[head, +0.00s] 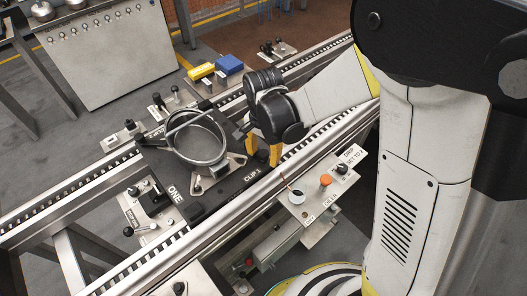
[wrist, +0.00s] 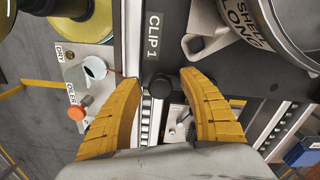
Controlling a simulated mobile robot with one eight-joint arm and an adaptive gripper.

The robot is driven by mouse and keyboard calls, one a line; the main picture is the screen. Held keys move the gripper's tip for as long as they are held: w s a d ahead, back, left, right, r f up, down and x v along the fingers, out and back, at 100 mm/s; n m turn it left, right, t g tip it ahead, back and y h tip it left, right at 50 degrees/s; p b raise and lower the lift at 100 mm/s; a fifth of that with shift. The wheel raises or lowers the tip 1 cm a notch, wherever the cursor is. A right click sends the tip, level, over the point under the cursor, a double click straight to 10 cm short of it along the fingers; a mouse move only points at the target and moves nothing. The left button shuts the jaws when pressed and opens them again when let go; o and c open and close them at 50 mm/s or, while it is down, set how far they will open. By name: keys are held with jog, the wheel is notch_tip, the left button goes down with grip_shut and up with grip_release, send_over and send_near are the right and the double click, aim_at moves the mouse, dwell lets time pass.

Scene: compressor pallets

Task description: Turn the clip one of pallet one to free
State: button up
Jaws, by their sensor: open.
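Pallet one (head: 212,201) is a dark plate marked ONE on the conveyor rails, with a CLIP 1 label near its right corner. The grey ring-shaped shell (head: 224,151) stands on it and shows at upper right in the wrist view (wrist: 205,22). Clip one (wrist: 159,83) appears as a black round knob just below the CLIP 1 label in the wrist view. My gripper (head: 263,152) is over that corner, its yellow fingers pointing down. In the wrist view my gripper (wrist: 161,100) is open, with the knob between its fingertips. I cannot tell the clip's turn angle or whether a finger touches it.
A panel (head: 310,205) with an orange knob, a white cup and DRY and OILER labels stands beside the near rail. Yellow and blue blocks (head: 229,65) lie beyond the pallet. Metal rails (head: 60,220) run along both sides. Grey floor is open at left.

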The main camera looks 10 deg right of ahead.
notch_tip(320, 180, up, 12)
dwell(0.4)
dwell(0.3)
